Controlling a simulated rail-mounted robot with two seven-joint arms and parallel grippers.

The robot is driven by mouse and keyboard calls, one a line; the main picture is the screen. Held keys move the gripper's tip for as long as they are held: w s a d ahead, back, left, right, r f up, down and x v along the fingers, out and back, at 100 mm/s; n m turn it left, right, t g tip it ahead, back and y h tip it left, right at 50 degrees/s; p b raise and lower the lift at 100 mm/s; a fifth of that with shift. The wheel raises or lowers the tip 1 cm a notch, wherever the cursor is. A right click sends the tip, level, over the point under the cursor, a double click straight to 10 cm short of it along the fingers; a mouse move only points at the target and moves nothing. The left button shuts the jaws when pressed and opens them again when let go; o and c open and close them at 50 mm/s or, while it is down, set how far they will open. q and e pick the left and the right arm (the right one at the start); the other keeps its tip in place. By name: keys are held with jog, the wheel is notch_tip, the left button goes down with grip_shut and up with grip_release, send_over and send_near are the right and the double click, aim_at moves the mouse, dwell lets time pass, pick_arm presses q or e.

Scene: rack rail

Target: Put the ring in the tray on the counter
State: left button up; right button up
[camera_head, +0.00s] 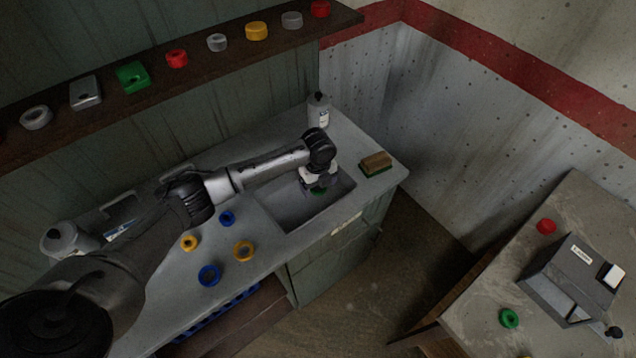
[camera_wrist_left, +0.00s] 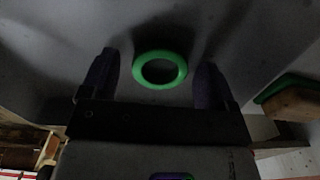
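A green ring (camera_wrist_left: 160,86) lies on a grey surface in the left wrist view, between the two spread fingers of my left gripper (camera_wrist_left: 155,78) and apart from both. In the head view my left gripper (camera_head: 319,186) points down into a grey recessed basin (camera_head: 287,207) in the counter. A little of the green ring (camera_head: 318,192) shows under it; the gripper hides the rest. A grey tray-like shape (camera_head: 118,208) lies at the counter's left, partly hidden by my arm. I cannot tell for sure which of these is the tray. My right gripper is not in view.
Blue rings (camera_head: 209,275) and yellow rings (camera_head: 243,251) lie on the counter (camera_head: 300,248) in front of my arm. A shelf (camera_head: 205,65) runs above. A side table (camera_head: 480,285) is at right.

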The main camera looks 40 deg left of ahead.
pick_arm(q)
jog(key=shift+r, duration=0.1)
notch_tip(320, 180, up, 12)
jog(key=p, duration=0.1)
jog(key=shift+p, duration=0.4)
